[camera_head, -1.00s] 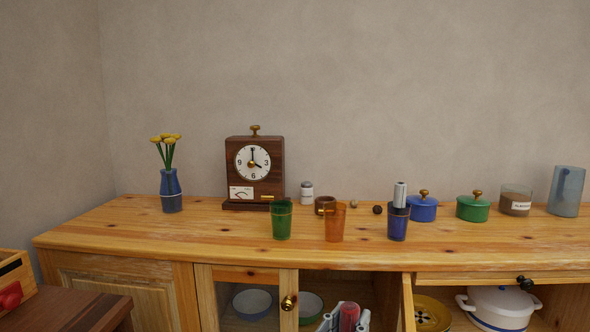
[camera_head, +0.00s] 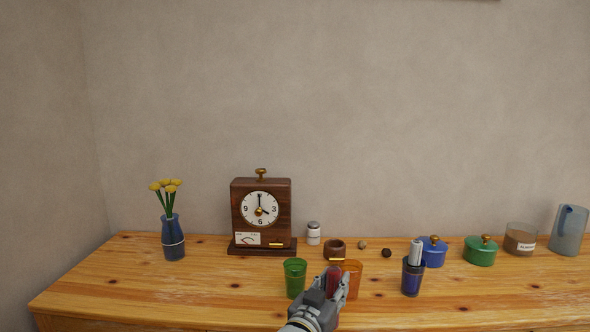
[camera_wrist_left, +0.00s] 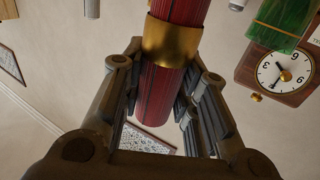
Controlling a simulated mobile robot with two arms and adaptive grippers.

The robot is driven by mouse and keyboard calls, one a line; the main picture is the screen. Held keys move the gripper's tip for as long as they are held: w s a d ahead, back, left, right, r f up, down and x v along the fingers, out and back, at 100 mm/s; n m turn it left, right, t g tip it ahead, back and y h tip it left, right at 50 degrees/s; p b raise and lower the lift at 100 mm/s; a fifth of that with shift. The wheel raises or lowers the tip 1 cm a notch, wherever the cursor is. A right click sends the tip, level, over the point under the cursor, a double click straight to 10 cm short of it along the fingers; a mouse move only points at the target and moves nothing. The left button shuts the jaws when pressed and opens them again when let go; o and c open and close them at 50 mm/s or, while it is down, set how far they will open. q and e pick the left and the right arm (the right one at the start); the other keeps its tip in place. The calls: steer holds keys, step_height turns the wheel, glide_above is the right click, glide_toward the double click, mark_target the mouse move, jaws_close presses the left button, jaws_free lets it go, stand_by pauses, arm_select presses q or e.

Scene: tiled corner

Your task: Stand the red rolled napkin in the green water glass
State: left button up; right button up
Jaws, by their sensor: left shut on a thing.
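The red rolled napkin (camera_wrist_left: 175,85) with its gold ring (camera_wrist_left: 172,40) is between the fingers of my left gripper (camera_head: 327,290), which is shut on it. In the head view the red napkin (camera_head: 333,279) stands up from the fingers, in front of the counter glasses. The green water glass (camera_head: 294,278) stands upright on the counter, just left of the napkin and apart from it in the picture. The green glass also shows at the upper right of the left wrist view (camera_wrist_left: 284,22). My right gripper is in neither view.
An orange glass (camera_head: 353,279) stands close behind and right of the napkin. A blue glass (camera_head: 412,280) holding a grey roll (camera_head: 416,252) is farther right. A wooden clock (camera_head: 261,213) and blue vase (camera_head: 173,240) stand at the back left. The counter's left front (camera_head: 150,295) is clear.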

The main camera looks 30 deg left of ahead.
arm_select(q)
steer(key=w+a+r+n+y+p, duration=0.15)
steer(key=w+a+r+p, duration=0.25)
steer(key=a+r+p, duration=0.5)
steer(key=w+a+r+n+y+p, duration=0.1)
steer(key=w+a+r+y+p, duration=0.15)
steer(key=a+r+p, duration=0.65)
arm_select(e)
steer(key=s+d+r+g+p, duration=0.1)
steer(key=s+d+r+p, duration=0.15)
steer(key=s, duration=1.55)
arm_select(q)
steer(key=d+f+b, duration=0.3)
steer(key=f+b, duration=0.9)
steer(key=f, duration=0.4)
steer(key=shift+w+d+g+h, duration=0.15)
steer(key=shift+w+g+h, duration=0.15)
steer(key=shift+w+g, duration=0.1)
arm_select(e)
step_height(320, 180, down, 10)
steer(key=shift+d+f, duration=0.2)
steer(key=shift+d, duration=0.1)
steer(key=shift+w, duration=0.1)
arm_select(q)
steer(key=o, duration=1.1)
steer(key=shift+c, duration=0.2)
steer(key=shift+s, duration=0.1)
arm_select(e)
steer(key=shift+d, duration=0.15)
